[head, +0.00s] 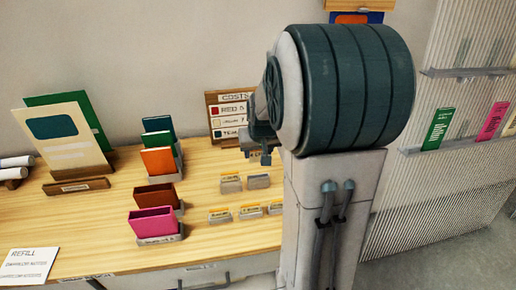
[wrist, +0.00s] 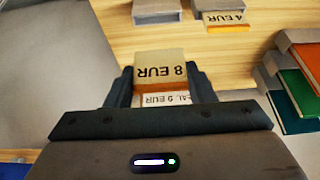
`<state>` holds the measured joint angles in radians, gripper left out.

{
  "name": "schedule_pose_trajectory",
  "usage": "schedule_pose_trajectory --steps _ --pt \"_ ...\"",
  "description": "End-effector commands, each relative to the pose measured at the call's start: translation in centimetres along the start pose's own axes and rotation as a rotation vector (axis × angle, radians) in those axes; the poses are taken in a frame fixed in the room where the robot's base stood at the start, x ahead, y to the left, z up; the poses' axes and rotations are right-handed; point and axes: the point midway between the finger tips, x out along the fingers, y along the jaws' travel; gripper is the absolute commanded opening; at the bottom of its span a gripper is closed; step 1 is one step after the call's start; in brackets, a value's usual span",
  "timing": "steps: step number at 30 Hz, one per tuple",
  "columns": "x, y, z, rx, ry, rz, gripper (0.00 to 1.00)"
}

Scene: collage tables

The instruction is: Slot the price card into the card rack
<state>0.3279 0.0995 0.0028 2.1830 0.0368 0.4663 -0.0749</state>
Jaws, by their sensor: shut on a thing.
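My gripper (wrist: 160,88) is shut on the price card (wrist: 160,66), a small tan card reading "8 EUR" with an orange strip along one edge. It appears upside down between the two dark fingers in the wrist view. In the head view my gripper (head: 263,157) is in front of the costs board, above the table, and my arm hides much of that area; the card is hard to make out there. Several small grey card holders (head: 230,186) stand on the table below, some with orange-edged cards. The wrist view shows one bare grey holder (wrist: 154,12) and one by a "4 EUR" card (wrist: 227,18). I cannot tell which is the rack.
A costs board (head: 223,97) stands at the back of the table. Grey trays with coloured cards (head: 157,160) stand left of the holders. A large sample stand (head: 77,186) is further left, and a "REFILL" sheet (head: 28,267) lies at front left. A ribbed wall with shelves (head: 470,72) is at right.

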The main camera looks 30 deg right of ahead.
Motion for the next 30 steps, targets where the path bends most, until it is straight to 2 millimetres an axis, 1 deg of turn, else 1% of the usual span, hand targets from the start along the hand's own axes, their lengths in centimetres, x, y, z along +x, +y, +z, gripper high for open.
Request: schedule_pose_trajectory --steps 1,15,20,30 --pt "0.8 0.0 0.3 0.000 -0.001 0.000 0.28" --pt "4.4 0.0 1.8 0.000 -0.001 0.000 0.28" --pt "4.8 0.0 2.0 0.000 0.000 0.000 0.28" --pt "4.8 0.0 2.0 0.000 0.000 0.000 0.28"
